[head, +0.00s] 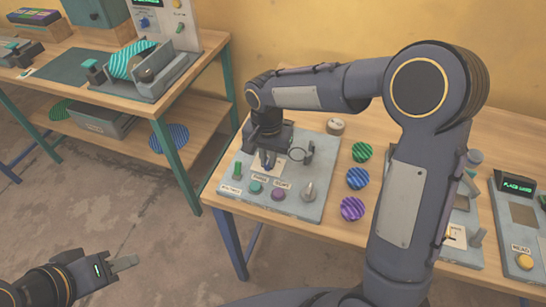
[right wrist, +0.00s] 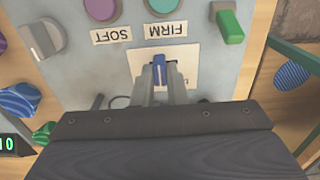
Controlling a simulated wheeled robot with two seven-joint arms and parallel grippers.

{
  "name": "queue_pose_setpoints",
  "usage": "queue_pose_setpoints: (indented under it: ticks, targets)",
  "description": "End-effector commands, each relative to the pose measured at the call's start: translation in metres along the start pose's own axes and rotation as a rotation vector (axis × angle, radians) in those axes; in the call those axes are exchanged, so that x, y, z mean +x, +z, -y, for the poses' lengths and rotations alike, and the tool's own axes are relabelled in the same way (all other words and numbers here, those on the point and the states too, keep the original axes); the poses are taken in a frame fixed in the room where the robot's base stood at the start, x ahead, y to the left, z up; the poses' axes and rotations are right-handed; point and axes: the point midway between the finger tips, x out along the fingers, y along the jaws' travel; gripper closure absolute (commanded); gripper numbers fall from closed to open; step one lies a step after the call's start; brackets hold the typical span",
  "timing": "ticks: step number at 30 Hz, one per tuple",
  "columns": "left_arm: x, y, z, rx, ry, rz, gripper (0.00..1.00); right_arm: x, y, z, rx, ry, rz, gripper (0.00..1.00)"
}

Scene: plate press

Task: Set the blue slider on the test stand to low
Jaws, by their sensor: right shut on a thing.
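The test stand (head: 225,195) is a grey panel on the wooden table, with a green switch, two round buttons and a grey knob. Its blue slider (right wrist: 158,75) sits on a pale plate, between the finger tips of my right gripper (right wrist: 159,82) in the right wrist view. My right gripper (head: 268,162) points down over the stand in the head view and is shut on the slider; the fingers hide most of it there. The slider's position marks cannot be read. My left gripper (head: 124,263) is low at the left, away from the tables, and seems empty.
Green (head: 362,152), blue (head: 357,178) and purple (head: 352,208) striped pieces lie right of the stand. A device with a yellow button (head: 524,262) is far right. My right arm covers the table's middle.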

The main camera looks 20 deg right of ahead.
Motion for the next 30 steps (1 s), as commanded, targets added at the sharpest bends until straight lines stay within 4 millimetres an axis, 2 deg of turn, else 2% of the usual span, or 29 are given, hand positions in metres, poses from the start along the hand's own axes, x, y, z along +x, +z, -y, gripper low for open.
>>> queue_pose_setpoints:
  ticks: [1,4,13,14,18,26,30]
  targets:
    - [-0.002,-0.001,-0.001,0.000,0.000,0.000,0.64,-0.002,0.000,0.011,-0.003,-0.003,-0.001,1.00]
    - [-0.003,-0.002,-0.002,0.000,0.000,0.000,0.64,-0.001,0.000,0.022,-0.001,-0.002,-0.001,1.00]
    - [-0.003,-0.002,-0.001,0.000,0.000,0.000,0.64,-0.001,0.001,0.026,-0.001,-0.007,-0.002,1.00]
    - [-0.003,-0.002,-0.001,0.000,0.000,0.000,0.64,-0.001,0.001,0.026,-0.001,-0.007,-0.002,0.85]
    - [-0.003,-0.002,-0.001,0.000,0.000,0.000,0.64,-0.001,0.001,0.026,-0.001,-0.007,-0.002,0.67]
    - [-0.003,-0.002,-0.001,0.000,0.000,0.000,0.64,-0.001,0.001,0.025,-0.001,-0.003,-0.001,0.65]
    - [-0.003,-0.002,-0.001,0.000,0.000,0.000,0.64,-0.011,0.000,0.025,-0.001,-0.005,-0.003,0.65]
